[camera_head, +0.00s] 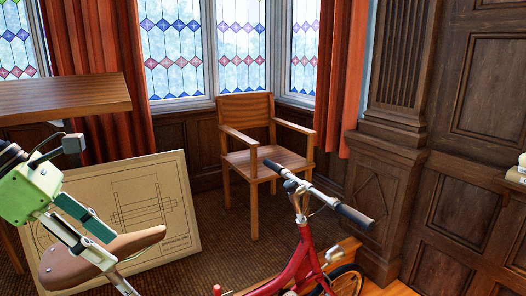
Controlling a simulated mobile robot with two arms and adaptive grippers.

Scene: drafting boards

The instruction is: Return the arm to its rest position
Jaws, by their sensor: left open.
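My right gripper is not in view.
A red bicycle (300,262) stands in the foreground, its handlebar (317,192) reaching up to the right. A wooden armchair (245,112) stands behind it. A wooden tabletop (65,97) is at the upper left. Carpet (215,250) shows between board and chair.

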